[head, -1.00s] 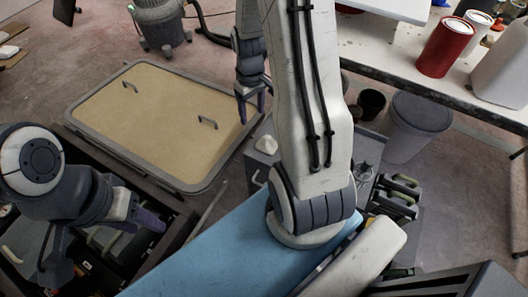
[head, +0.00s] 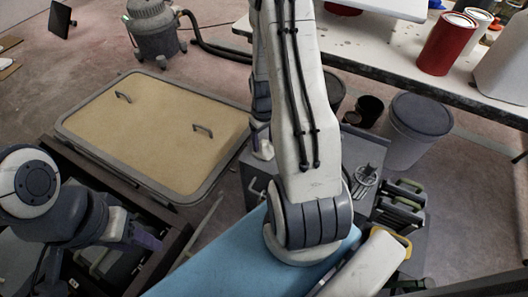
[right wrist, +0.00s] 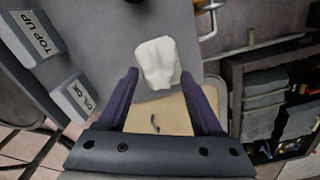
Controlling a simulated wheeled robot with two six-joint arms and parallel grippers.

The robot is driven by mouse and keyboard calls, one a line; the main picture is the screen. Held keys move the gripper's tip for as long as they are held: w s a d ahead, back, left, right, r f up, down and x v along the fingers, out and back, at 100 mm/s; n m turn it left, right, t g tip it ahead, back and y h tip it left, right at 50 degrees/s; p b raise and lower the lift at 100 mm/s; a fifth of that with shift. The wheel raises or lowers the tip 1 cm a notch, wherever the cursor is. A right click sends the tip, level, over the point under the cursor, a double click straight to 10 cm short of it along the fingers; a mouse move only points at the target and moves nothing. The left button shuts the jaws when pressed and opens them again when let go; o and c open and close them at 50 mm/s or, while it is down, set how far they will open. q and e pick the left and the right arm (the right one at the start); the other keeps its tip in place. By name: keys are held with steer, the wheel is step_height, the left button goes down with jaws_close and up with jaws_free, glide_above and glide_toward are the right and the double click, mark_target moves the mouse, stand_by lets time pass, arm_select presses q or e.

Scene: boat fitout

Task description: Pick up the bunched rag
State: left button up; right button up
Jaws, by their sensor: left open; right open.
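The bunched rag is a small, crumpled off-white lump (right wrist: 158,60) on a grey top in the right wrist view. My right gripper (right wrist: 162,80) is open, with its purple fingers on either side of the near part of the rag in the picture; I cannot tell whether they touch it. In the head view a pale bit of the rag (head: 264,152) shows below my right gripper, mostly hidden by the gripper and arm. My left gripper (head: 148,240) is open and empty over the dark open bay at the left.
A grey cabinet (head: 232,180) bears the rag. Two labelled blocks, one reading "TOP UP" (right wrist: 32,38), stand near it. A tan hatch panel (head: 150,130) lies to the left. A workbench (head: 390,70) with paint cans and a grey bucket (head: 412,130) are at right.

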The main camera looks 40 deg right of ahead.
mark_target(264, 142)
steer(key=shift+f, duration=0.55)
jaws_close()
steer(key=shift+r, duration=0.2)
step_height(264, 142, up, 5)
steer(key=shift+f+p, duration=0.15)
steer(key=shift+p, duration=0.85)
steer(key=s+d+r+p, duration=0.1)
steer(key=s+d+r, duration=0.1)
steer(key=s, duration=0.3)
steer(key=s+d+r+p, duration=0.1)
steer(key=s+r, duration=0.3)
steer(key=s, duration=0.2)
steer(key=shift+d, duration=0.35)
